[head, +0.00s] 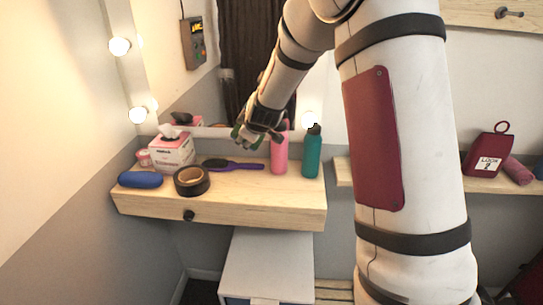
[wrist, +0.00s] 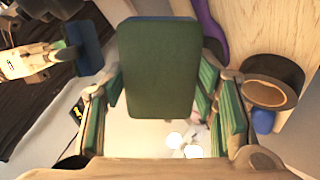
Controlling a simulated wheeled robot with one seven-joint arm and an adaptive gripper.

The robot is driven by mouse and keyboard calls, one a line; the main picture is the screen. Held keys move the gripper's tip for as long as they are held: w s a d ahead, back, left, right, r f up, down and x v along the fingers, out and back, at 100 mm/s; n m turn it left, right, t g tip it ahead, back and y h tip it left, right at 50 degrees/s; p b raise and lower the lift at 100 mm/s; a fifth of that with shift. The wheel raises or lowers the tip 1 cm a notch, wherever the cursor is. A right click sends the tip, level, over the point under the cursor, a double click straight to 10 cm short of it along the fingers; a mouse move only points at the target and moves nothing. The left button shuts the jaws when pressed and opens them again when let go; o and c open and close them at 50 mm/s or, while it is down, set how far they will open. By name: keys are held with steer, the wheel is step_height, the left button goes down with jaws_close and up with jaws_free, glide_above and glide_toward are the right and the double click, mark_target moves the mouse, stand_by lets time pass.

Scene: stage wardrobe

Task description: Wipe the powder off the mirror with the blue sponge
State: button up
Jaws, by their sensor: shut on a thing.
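My gripper (head: 262,138) is above the wooden shelf, in front of the mirror (head: 213,98). In the wrist view its green-padded fingers (wrist: 161,82) are on either side of the sponge (wrist: 160,62), shut on it. The sponge shows a dark green face and a blue edge. In the head view my gripper and arm hide most of the sponge. The mirror fills the left of the wrist view (wrist: 38,110) and reflects my gripper and the blue sponge. I cannot make out powder on the glass, and cannot tell whether the sponge touches it.
On the shelf (head: 255,205) are a pink bottle (head: 280,153) and teal bottle (head: 312,155) close to my gripper, a purple hairbrush (head: 235,165), black tape roll (head: 192,181), blue case (head: 140,180) and tissue box (head: 171,152). Lit bulbs (head: 120,46) line the mirror.

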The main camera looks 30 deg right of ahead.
steer(key=w+a+r+m+t+h+p, duration=0.1)
steer(key=w+a+r+m+t+h, duration=0.1)
steer(key=w+a+r+t+h, duration=0.35)
steer(key=m+h, duration=0.3)
glide_toward(230, 76)
steer(key=shift+w+a, duration=1.15)
steer(key=shift+a, duration=0.45)
steer(key=shift+b+x, duration=1.35)
steer(key=shift+x, duration=0.65)
steer(key=shift+b+x, duration=0.5)
steer(key=shift+x, duration=0.65)
steer(key=shift+s+d, duration=0.1)
steer(key=shift+s+d+p, duration=0.5)
steer(key=shift+s+d, duration=0.1)
steer(key=shift+d, duration=0.2)
steer(key=shift+s+d+p, duration=0.45)
steer(key=shift+s+d, duration=0.15)
steer(key=shift+d, duration=0.2)
steer(key=shift+w, duration=0.15)
